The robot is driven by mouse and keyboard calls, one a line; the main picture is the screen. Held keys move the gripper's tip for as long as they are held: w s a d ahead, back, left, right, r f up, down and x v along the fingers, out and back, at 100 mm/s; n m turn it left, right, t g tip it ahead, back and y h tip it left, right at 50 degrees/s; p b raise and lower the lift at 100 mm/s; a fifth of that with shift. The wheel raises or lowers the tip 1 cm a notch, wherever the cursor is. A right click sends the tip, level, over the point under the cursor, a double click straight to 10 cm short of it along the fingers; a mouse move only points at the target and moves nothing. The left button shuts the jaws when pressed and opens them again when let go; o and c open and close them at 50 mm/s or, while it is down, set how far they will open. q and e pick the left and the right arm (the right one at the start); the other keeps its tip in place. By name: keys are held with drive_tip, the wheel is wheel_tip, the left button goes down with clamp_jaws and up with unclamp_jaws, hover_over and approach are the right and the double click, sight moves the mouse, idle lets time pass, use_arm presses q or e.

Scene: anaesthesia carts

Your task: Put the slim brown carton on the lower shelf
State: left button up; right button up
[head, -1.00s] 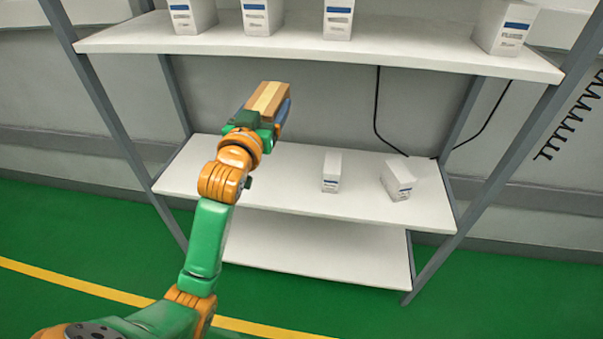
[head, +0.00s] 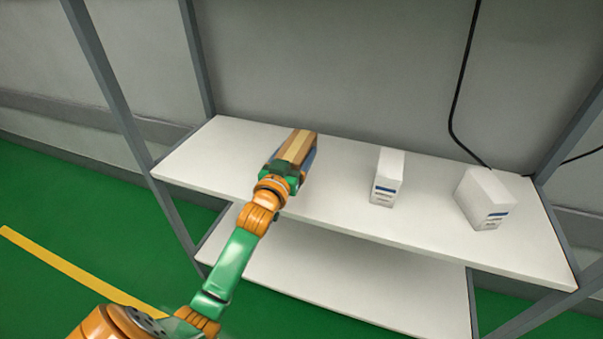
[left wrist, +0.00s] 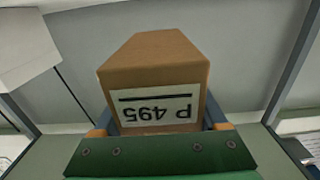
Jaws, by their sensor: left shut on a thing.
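The slim brown carton (head: 300,144) is in my left gripper (head: 292,160), which is shut on it. In the head view they are in front of or over the left part of a white shelf (head: 235,150). I cannot tell whether the carton touches it. In the left wrist view, the carton (left wrist: 155,62) sits between the fingers of my gripper (left wrist: 160,122). Its label reads "P 495" upside down. Another white board (head: 350,285) lies below the shelf. My right gripper is not in view.
A white carton (head: 388,177) stands to the right of the brown one. A second white carton (head: 485,198) stands farther right, turned at an angle. Grey posts (head: 110,90) frame the rack, and a black cable (head: 455,105) hangs behind. The shelf's left end is bare.

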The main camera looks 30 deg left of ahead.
use_arm(q)
drive_tip(key=shift+w+a+f, duration=0.3)
drive_tip(key=shift+w+f, duration=0.2)
drive_tip(key=shift+f, duration=0.3)
drive_tip(key=shift+w+a+f, duration=0.1)
drive_tip(key=shift+w+f, duration=0.1)
wheel_tip(320, 180, down, 3)
drive_tip(key=shift+w+f+b, duration=0.1)
drive_tip(key=shift+b, duration=0.85)
drive_tip(key=shift+f, duration=0.1)
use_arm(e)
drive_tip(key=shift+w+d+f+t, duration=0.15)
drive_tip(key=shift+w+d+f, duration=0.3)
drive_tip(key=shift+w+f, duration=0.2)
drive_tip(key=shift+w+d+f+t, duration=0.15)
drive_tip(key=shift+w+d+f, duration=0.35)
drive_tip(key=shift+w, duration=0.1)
